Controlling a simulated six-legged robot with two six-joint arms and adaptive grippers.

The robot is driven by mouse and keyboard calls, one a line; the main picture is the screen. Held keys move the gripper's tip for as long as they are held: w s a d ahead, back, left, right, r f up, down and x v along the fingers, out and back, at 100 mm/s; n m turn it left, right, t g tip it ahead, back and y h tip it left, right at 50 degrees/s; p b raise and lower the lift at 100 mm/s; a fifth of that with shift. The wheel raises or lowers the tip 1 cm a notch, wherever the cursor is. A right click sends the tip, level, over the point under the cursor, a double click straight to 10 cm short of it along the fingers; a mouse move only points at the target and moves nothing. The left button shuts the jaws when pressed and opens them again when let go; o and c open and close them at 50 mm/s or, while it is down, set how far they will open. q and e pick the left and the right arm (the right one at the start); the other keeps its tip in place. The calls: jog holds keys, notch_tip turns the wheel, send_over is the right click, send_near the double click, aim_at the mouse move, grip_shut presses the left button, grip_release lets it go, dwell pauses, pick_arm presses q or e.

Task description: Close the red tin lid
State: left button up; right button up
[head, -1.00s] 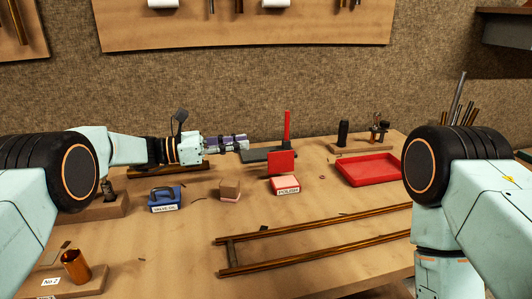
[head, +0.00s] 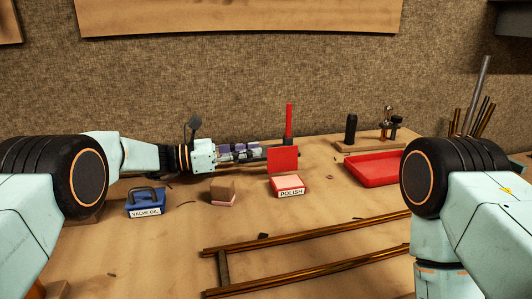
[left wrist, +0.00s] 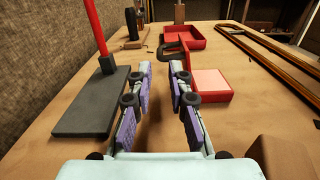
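The red tin (head: 290,191), labelled POLISH, sits on the workbench in the middle of the head view. Its red lid (head: 283,160) stands open, upright at the tin's back edge. In the left wrist view the tin (left wrist: 211,82) is right of my fingers, and the lid (left wrist: 193,57) shows nearly edge-on with a dark handle (left wrist: 172,50) on its back. My left gripper (head: 262,153) is behind and left of the lid. Its fingers (left wrist: 160,70) are spread with nothing between them; contact with the lid cannot be told. My right gripper is out of view.
A dark plate (left wrist: 85,107) with a red post (left wrist: 98,32) stands behind the tin. A small block (head: 222,189) and a blue VALVE OIL tin (head: 145,203) are to the left. A red tray (head: 372,170) is at right, brass rails (head: 310,231) in front.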

aim_at(280, 157)
pick_arm(q)
jog(key=d, duration=0.3)
jog(key=d+b, duration=0.1)
jog(key=shift+w+d+f, duration=0.1)
jog(key=shift+w+d, duration=0.05)
jog(key=shift+w, duration=0.2)
grip_shut()
dwell(0.4)
